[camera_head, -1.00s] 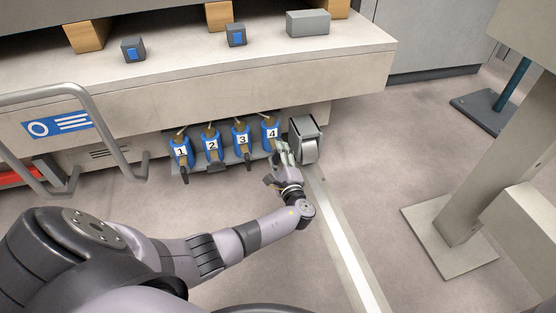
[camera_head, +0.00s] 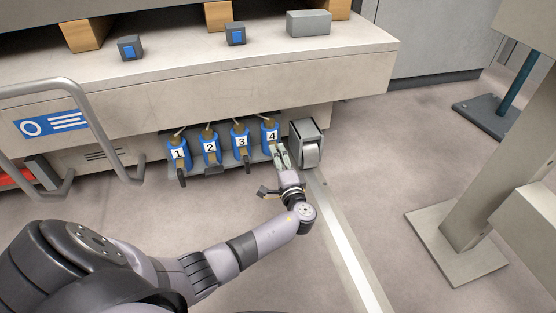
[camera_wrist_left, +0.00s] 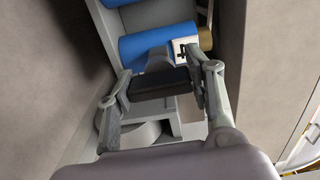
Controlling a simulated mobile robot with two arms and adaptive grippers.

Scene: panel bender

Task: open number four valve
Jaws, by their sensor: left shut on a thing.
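The number four valve (camera_head: 270,134) is a blue body with a white "4" label, last on the right in a row of valves under the machine ledge. My left gripper (camera_head: 281,154) is at its lower end. In the left wrist view, the dark handle (camera_wrist_left: 162,82) lies between the two fingers of my left gripper (camera_wrist_left: 164,90), which is shut on it. The blue body shows just beyond the handle. In the head view the gripper hides this handle. My right gripper is not in view.
Valves one (camera_head: 178,153), two (camera_head: 210,147) and three (camera_head: 241,142) stand close to the left. A grey box-shaped fixture (camera_head: 308,145) is close on the right. A bent grey rail (camera_head: 92,112) is at the left. The floor in front is clear.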

